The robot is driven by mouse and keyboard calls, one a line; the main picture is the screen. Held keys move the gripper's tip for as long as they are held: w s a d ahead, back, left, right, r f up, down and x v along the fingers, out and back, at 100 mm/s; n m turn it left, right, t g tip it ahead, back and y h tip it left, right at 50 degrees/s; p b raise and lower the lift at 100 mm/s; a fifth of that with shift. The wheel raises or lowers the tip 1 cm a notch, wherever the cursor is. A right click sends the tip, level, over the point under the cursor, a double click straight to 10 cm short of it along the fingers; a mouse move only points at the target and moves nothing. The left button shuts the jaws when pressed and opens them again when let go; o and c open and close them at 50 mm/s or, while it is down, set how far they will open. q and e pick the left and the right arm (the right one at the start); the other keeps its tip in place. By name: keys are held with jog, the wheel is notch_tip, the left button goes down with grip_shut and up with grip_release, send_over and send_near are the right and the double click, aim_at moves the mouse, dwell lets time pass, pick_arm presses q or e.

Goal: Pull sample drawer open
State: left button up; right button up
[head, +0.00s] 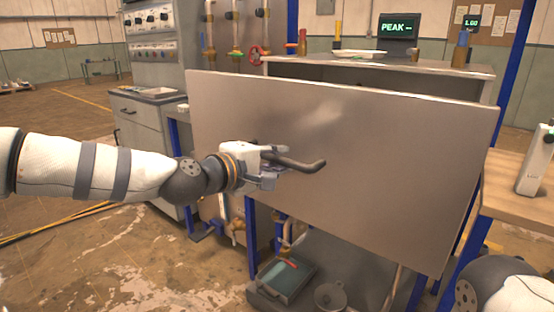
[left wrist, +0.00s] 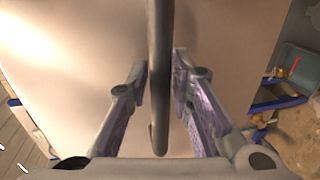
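The sample drawer has a wide, plain metal front panel (head: 400,150), which fills the middle of the head view. A dark bar handle (head: 305,163) sticks out from its left part. My left gripper (head: 275,165) is at this handle. In the left wrist view, the handle (left wrist: 159,60) runs upright between the two fingers (left wrist: 160,75), whose tips lie close against its sides; the gripper looks shut on it. The panel (left wrist: 220,40) shows behind the fingers. The drawer's inside is hidden. My right gripper is not in view; part of my right arm shows at the lower right.
A bench top (head: 400,66) with a dish (head: 358,54) and a display (head: 398,27) stands behind the panel. A wooden table (head: 530,195) with a white device (head: 535,160) is at right. A grey cabinet (head: 140,125) stands at left. A tray (head: 284,280) lies below. The floor at lower left is clear.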

pick_arm(q)
jog(key=shift+o, duration=0.4)
jog(key=shift+s, duration=0.1)
jog(key=v, duration=1.2)
jog(key=s+f+m+g+y, duration=0.1)
jog(key=s+f+g, duration=0.2)
jog(key=s+f, duration=0.45)
jog(key=s+f+m+g+y+p, duration=0.15)
jog(key=s+f, duration=0.35)
jog(key=f, duration=0.6)
jog(key=s+f+m+g+y, duration=0.15)
jog(key=s+f+g, duration=0.35)
jog(key=f, duration=0.5)
jog(key=s+a+f+m+g+y, duration=0.1)
jog(key=s+a+f+m, duration=0.1)
jog(key=s, duration=0.7)
jog(key=s+a+f+m+g+y+p, duration=0.1)
jog(key=s+a+f+m+g+y, duration=0.1)
jog(key=s+a+f, duration=0.2)
jog(key=s+a+f+m+g+y, duration=0.2)
jog(key=s+a, duration=0.5)
jog(key=s, duration=0.9)
jog(key=shift+s+a+f, duration=0.25)
jog(key=shift+a+f, duration=0.05)
jog(key=shift+f, duration=0.25)
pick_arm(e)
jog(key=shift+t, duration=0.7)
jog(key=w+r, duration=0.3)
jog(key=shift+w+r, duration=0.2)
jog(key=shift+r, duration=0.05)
